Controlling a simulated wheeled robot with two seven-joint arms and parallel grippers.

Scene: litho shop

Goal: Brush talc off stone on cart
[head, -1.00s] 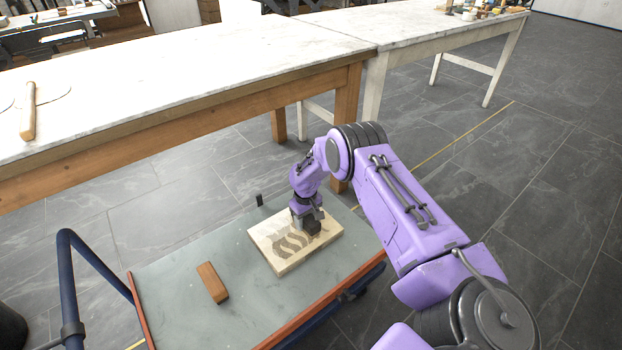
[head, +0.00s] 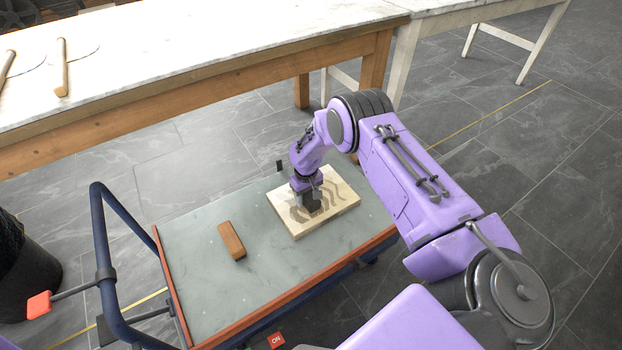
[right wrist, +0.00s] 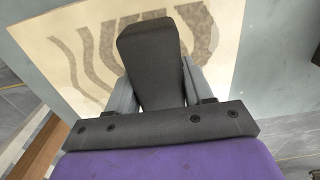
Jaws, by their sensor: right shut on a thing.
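The stone (head: 335,212) is a cream slab lying flat on the cart (head: 200,290), which has a grey-green top and orange-red edges. Dark, wavy bands cross the stone, and they also show in the right wrist view, where the stone (right wrist: 60,18) fills the upper part. The tool is at or just above the stone; contact is hidden. I cannot make out the talc clearly. My left gripper is not in view.
A brown wooden block (head: 232,241) lies on the cart left of the stone. A small dark upright piece (head: 280,166) stands at the cart's far edge. The blue handle (head: 100,240) rises at left. A marble-topped table (head: 200,60) stands behind; a dark bin (head: 28,270) is far left.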

